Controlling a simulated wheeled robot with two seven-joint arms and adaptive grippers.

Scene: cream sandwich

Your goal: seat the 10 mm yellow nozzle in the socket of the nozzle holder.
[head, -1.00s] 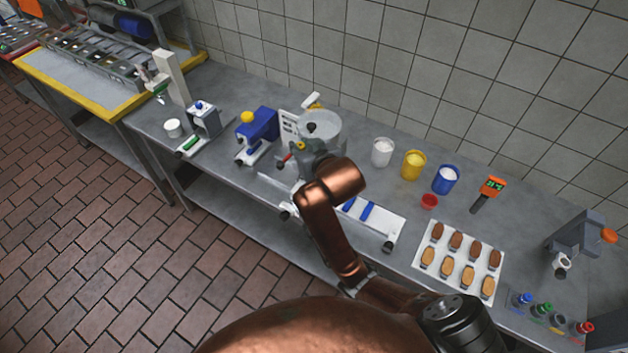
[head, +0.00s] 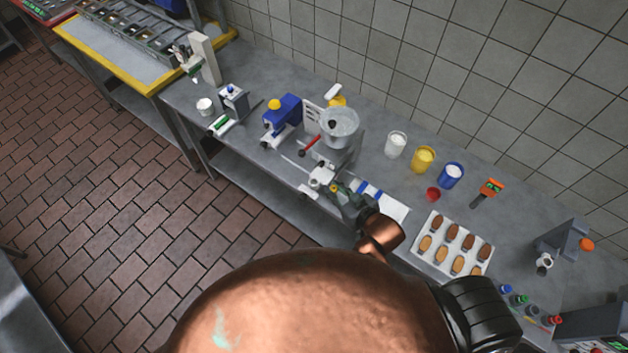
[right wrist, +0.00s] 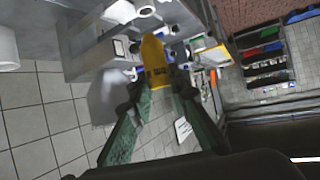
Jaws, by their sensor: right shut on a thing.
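The yellow nozzle (right wrist: 153,62) is held between the fingertips of my right gripper (right wrist: 158,88), with dark lettering on its side. In the head view the nozzle shows as a small yellow spot (head: 334,188) at the tip of my right gripper (head: 341,192). A white fitting (head: 320,177) in front of the hopper machine looks like the nozzle holder. The gripper is just right of it in the picture; whether nozzle and fitting touch cannot be told. The socket opening is not clear. My left gripper is out of view.
The hopper machine (head: 340,128) stands behind the gripper, a blue machine (head: 284,112) to its left. A white board with blue strips (head: 390,207) lies to the right, then a tray of pastries (head: 418,262). Several cups stand at the back, including a yellow one (head: 423,159).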

